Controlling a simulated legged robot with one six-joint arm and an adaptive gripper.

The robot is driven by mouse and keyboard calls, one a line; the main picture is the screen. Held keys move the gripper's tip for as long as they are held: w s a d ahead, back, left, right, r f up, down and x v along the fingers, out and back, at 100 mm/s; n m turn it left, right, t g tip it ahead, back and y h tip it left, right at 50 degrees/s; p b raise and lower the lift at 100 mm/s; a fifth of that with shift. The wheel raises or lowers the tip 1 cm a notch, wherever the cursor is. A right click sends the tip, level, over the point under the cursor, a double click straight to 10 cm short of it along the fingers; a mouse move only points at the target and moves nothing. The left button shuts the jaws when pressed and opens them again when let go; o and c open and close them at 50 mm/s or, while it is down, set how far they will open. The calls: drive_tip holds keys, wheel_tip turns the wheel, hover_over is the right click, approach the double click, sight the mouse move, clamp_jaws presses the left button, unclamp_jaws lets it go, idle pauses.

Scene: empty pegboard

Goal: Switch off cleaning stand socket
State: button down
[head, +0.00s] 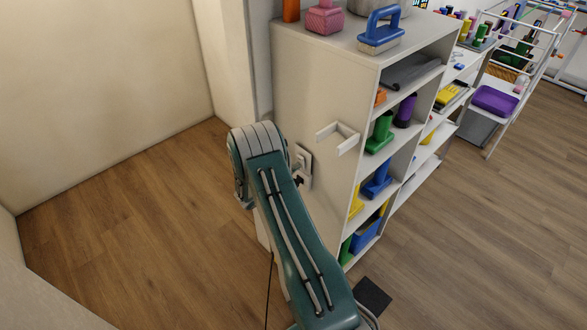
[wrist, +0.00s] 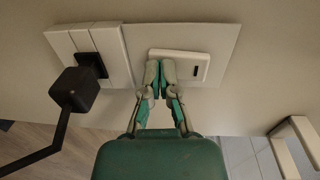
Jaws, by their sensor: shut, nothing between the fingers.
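The cleaning stand's socket panel (wrist: 115,62) fills the upper part of the wrist view. On its left, a black plug (wrist: 75,90) with a black cord sits against a ribbed white socket block. On its right is a white switch (wrist: 182,60) with a small dark mark at its right end. My gripper (wrist: 160,68) is shut and empty, its fingertips over the left part of the switch. I cannot tell whether they touch it. In the head view, part of the panel (head: 304,160) shows on the stand's side, and my arm hides the gripper.
The cleaning stand (head: 330,70) holds colored brushes and bottles. A white bracket (head: 338,136) juts from its side, right of the panel; it also shows in the wrist view (wrist: 293,145). A wall (head: 110,80) stands at the left. Wooden floor between is clear.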

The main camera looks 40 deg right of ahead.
drive_tip(key=shift+r, duration=0.1)
drive_tip(key=s+a+f, duration=0.1)
drive_tip(key=a+f, duration=0.1)
drive_tip(key=a, duration=1.1)
drive_tip(key=shift+a, duration=0.4)
drive_tip(key=s+a+r+m+g+y, duration=0.25)
drive_tip(key=s+r+m+y, duration=0.2)
drive_tip(key=r+m, duration=0.6)
drive_tip(key=s+a+r+m+g+y, duration=0.1)
drive_tip(key=s+a+r+m+y, duration=0.2)
drive_tip(key=s+r+m, duration=0.5)
drive_tip(key=s+a+r+m+t+y, duration=0.8)
drive_tip(key=s+a+r+m, duration=0.5)
drive_tip(key=m, duration=0.5)
drive_tip(key=shift+s+a+r+y, duration=0.35)
drive_tip(key=shift+s+r+y, duration=0.15)
drive_tip(key=shift+r+y, duration=0.3)
